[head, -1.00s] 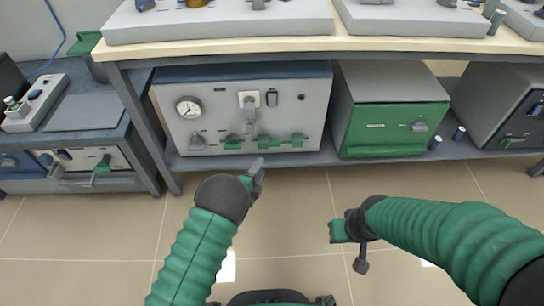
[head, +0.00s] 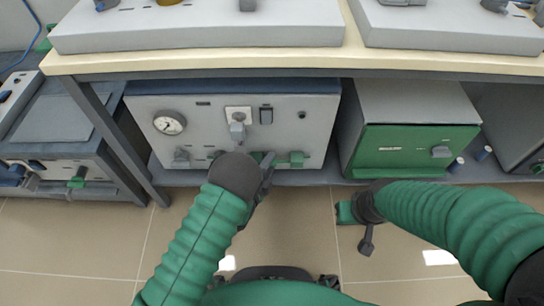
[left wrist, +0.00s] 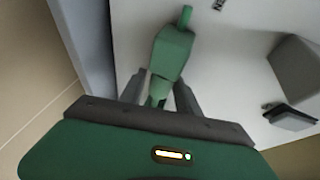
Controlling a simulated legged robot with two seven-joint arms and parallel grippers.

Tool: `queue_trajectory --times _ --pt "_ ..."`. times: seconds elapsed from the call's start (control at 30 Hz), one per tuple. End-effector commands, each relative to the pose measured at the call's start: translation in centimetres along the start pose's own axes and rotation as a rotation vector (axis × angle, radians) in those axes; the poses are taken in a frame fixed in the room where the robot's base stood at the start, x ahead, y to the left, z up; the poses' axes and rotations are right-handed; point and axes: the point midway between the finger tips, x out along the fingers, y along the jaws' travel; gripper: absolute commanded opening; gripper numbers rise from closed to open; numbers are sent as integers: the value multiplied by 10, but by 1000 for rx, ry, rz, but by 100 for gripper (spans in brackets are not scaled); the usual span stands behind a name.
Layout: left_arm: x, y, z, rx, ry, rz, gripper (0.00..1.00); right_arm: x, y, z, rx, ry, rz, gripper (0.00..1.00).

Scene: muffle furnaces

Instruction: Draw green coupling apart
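A green coupling (left wrist: 172,52) fills the upper middle of the left wrist view, a block with a thin stem, against a pale panel. My left gripper (left wrist: 160,92) has a grey finger on either side of its narrow near end; the fingers look apart, and firm contact cannot be made out.
The unit stands on a low shelf under a cream worktop (head: 300,60). A green-fronted furnace (head: 415,150) stands to its right, and a grey bench unit (head: 70,165) to the left. The tiled floor in front is clear.

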Motion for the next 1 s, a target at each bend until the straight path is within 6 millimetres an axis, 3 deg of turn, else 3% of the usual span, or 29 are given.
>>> queue_trajectory --times 0.17,0.5,1.0 --pt "0 0 1 -1 0 0 39 0 0 0 0 0 0 0" --pt "0 1 0 0 0 3 0 0 0 0 0 0 0 0" --pt "0 2 -1 0 1 6 0 0 0 0 0 0 0 0"
